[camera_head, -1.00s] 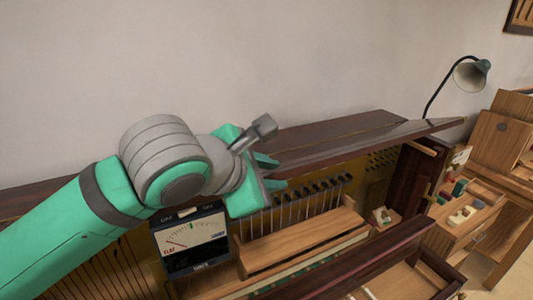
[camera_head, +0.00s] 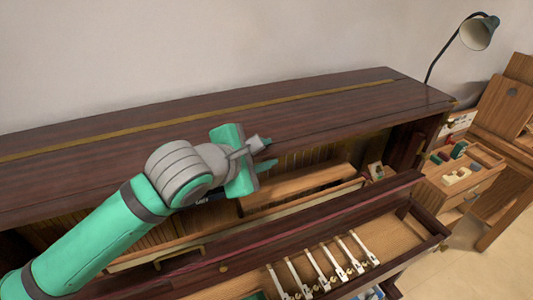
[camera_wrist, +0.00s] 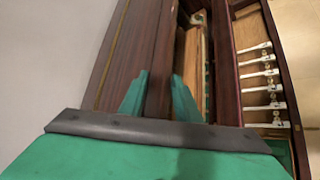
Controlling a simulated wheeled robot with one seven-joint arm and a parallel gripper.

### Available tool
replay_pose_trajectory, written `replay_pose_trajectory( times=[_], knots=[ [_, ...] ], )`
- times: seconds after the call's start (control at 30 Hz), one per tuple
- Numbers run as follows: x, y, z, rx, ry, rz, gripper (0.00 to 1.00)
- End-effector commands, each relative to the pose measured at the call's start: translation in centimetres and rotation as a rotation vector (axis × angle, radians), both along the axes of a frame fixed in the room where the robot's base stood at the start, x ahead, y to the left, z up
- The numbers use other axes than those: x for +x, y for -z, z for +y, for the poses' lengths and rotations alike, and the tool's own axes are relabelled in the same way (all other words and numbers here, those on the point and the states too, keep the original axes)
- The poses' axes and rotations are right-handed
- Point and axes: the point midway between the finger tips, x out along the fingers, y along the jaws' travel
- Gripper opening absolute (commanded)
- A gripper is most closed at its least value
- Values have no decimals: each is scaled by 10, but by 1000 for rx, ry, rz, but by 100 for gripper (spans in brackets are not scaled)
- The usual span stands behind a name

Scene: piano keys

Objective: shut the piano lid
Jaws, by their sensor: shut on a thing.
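The piano lid (camera_head: 340,122) is a long dark brown panel with a brass hinge strip along it, lying nearly flat across the top of the piano. Its front edge stands above a gap through which part of the inside shows. My gripper (camera_head: 266,155) is at this front edge, near the middle of its length, and is shut on the lid. In the wrist view the green fingers (camera_wrist: 161,96) sit on either side of the lid's edge, and the dark lid (camera_wrist: 138,50) runs away between and beside them. My arm hides part of the lid's left front.
The piano's inside (camera_head: 300,180) shows wooden rails below the lid. In front, an open drawer-like tray (camera_head: 400,232) holds several white key pieces (camera_head: 320,262). A desk lamp (camera_head: 478,33) stands at the back right, beside a wooden bench with small blocks (camera_head: 458,176).

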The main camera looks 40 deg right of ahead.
Motion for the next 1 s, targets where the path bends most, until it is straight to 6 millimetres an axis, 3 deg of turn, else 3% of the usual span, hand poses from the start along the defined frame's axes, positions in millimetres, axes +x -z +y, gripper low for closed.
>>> replay_pose_trajectory(
  times=[0.03,0.27,0.3,0.67,1.0],
  knots=[
    [1,22,2,41,-8,37,0],
    [1,22,2,41,-7,43,0],
    [0,22,2,41,-7,43,33],
    [1,20,6,40,-11,40,33],
    [-14,-11,50,27,-12,29,33]
  ],
)
